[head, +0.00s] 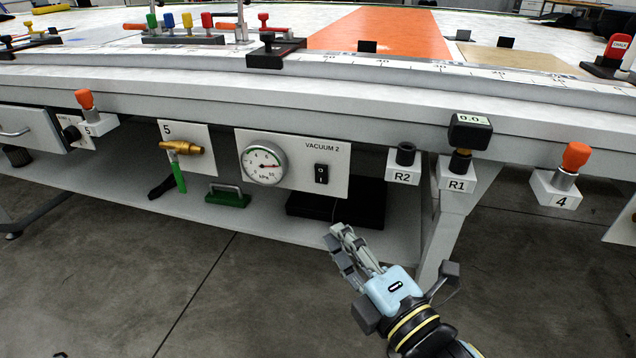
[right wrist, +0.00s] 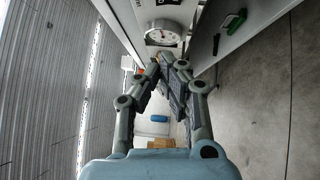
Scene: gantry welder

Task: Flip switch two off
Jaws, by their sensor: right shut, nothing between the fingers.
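The vacuum 2 panel (head: 225,150) is a white plate on the table's front edge, with a round gauge (head: 264,163) on it. Right of the gauge is a small black rocker switch (head: 321,174), marked with I and O. My right gripper (head: 338,235) is shut and empty, below and slightly right of the switch and apart from it. In the right wrist view its fingertips (right wrist: 165,60) come together below the gauge (right wrist: 164,35). I cannot make out the switch clearly there. My left gripper is not in view.
Left of the panel is a brass valve with a green handle (head: 180,180). A lower shelf (head: 270,225) holds a green item (head: 228,198) and a black box. The floor in front is clear.

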